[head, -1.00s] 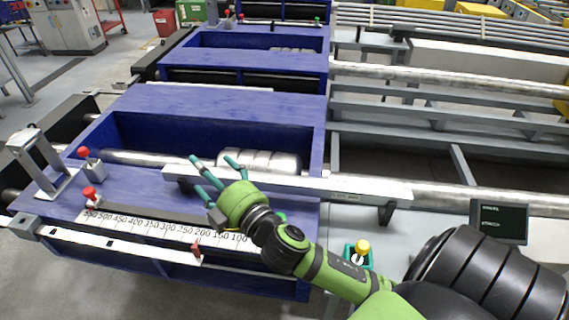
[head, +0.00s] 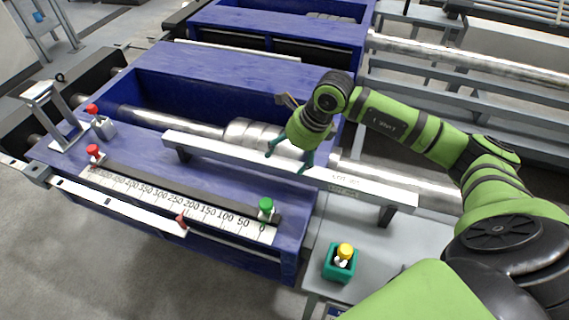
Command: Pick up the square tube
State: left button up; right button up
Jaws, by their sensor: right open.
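The square tube is a long pale metal bar (head: 215,153) lying slantwise on dark supports, from the blue table across to the grey section on the right in the head view. My right gripper (head: 288,161) is above the middle of the tube and points down at it. The gripper hides a little of what lies behind the tube. My left gripper is not in view.
A number scale (head: 200,212) with a green knob (head: 266,205) and red knobs runs along the blue table's (head: 300,230) front. A shiny round bar (head: 170,120) lies behind the tube. A teal box with a yellow button (head: 341,262) stands at the front right.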

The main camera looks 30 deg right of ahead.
aim_at(277, 165)
jog(key=p+x, duration=0.1)
jog(key=x, duration=0.2)
jog(key=p+x, duration=0.1)
jog(key=x, duration=0.1)
jog(key=shift+w+a+f+p, duration=0.15)
jog(key=shift+w+a+p, duration=0.1)
jog(key=shift+a+p, duration=0.15)
jog(key=shift+w+a+f, duration=0.1)
jog(key=shift+f, duration=0.3)
grip_shut()
jog(key=shift+w+r, duration=0.1)
jog(key=shift+r, duration=0.05)
